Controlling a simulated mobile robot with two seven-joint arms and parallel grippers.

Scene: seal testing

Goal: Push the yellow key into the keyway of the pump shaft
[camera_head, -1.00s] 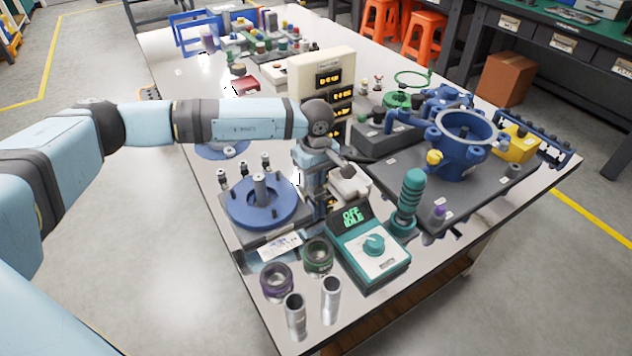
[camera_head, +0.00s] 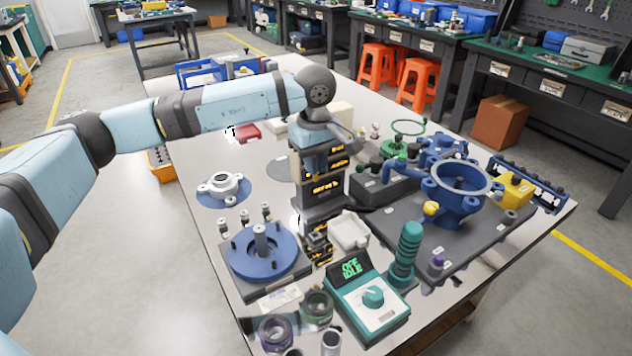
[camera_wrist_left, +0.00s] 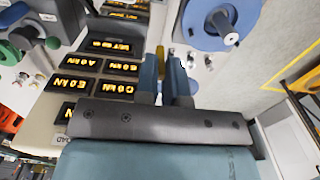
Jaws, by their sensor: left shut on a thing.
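My left gripper (camera_head: 314,172) hangs downward in the head view, in front of the amber display panel (camera_head: 338,165). In the left wrist view its two blue fingers (camera_wrist_left: 165,80) are close together, with a small yellow piece, the key (camera_wrist_left: 161,54), between their tips. The fingers largely hide the key, and I cannot make it out in the head view. The pump shaft (camera_head: 261,236) stands upright in the blue round fixture (camera_head: 262,264), to the left and nearer than the gripper. The shaft (camera_wrist_left: 231,38) shows apart from the fingers in the wrist view. I cannot make out its keyway. My right gripper is out of view.
A teal tester (camera_head: 368,304) and a teal-handled tool (camera_head: 407,252) stand right of the fixture. Dark rings (camera_head: 318,305) and metal sleeves stand at the front. A blue pump housing (camera_head: 460,195) occupies the right. Small posts (camera_head: 245,217) stand behind the fixture.

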